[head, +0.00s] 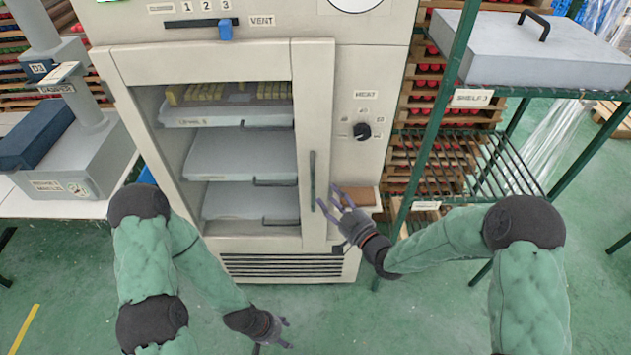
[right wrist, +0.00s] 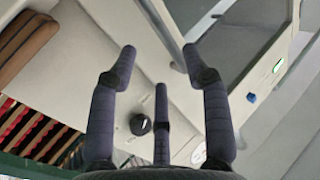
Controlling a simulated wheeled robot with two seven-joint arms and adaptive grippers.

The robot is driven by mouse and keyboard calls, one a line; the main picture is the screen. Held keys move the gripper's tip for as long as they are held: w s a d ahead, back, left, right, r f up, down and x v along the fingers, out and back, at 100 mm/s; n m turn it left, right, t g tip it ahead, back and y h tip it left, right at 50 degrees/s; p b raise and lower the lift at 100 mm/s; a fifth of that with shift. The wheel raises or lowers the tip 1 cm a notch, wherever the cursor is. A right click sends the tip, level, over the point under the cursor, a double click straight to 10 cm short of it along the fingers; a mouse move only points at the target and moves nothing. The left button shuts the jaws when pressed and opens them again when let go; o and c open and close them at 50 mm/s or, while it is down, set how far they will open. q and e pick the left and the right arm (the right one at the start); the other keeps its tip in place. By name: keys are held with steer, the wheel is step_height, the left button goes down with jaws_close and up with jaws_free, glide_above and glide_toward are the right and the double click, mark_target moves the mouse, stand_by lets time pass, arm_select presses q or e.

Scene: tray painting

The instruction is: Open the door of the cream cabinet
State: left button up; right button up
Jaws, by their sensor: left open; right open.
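The cream cabinet (head: 360,75) stands at the centre of the head view. Its door (head: 313,110) has a large window and looks shut. A dark upright handle (head: 312,182) is on the door's right side. My right gripper (head: 332,201) is open just right of the handle's lower end, its fingers pointing at the door. In the right wrist view, the spread fingers (right wrist: 159,52) face the cabinet front, with a long grey bar running between the upper two; I cannot tell whether they touch it. My left gripper (head: 282,333) is open and empty, low in front of the cabinet.
Trays (head: 238,152) sit on levels behind the window. A dark knob (head: 361,131) is right of the door; it also shows in the right wrist view (right wrist: 140,124). A green rack (head: 455,75) stands close on the right, a white table (head: 60,207) on the left. Floor in front is clear.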

mark_target(314, 181)
steer(key=b+x, duration=0.1)
steer(key=x, duration=0.7)
steer(key=shift+w+a+f, duration=0.1)
steer(key=shift+w+a, duration=0.15)
jaws_close()
